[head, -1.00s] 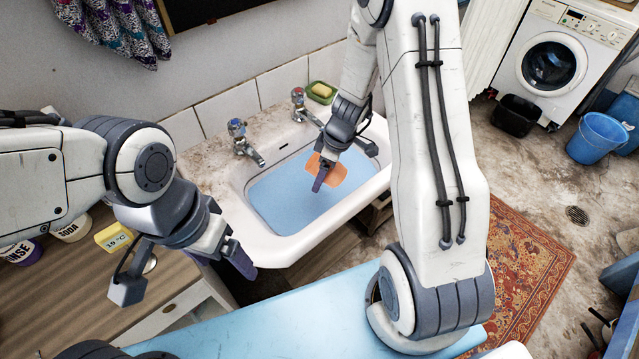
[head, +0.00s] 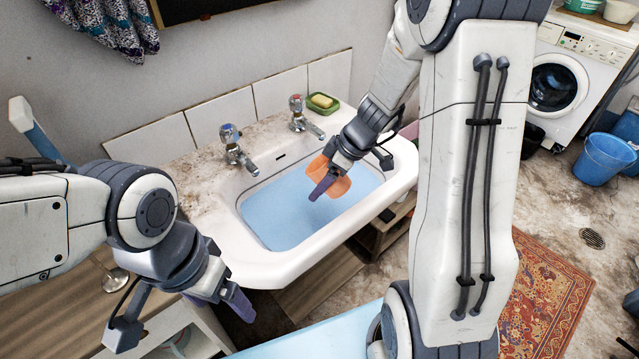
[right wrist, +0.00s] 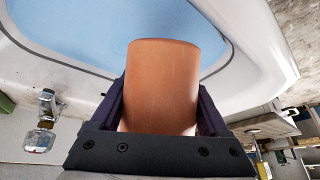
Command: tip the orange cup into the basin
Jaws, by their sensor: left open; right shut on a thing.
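The orange cup (head: 341,186) is held over the white basin (head: 262,272), whose inside shows flat light blue. My right gripper (head: 322,186) is shut on the cup, with a dark purple finger across it. In the right wrist view the cup (right wrist: 162,85) sits between both fingers, its far end towards the basin's blue area. The cup's inside is hidden there, and I cannot tell whether anything is in it or coming out.
Two taps (head: 237,150) (head: 300,115) stand at the basin's back edge, beside a green soap dish (head: 322,103). Blue bucket (head: 597,150) and washing machine (head: 572,85) stand far right. A patterned rug (head: 550,290) lies on the floor. My right arm hides part of the room.

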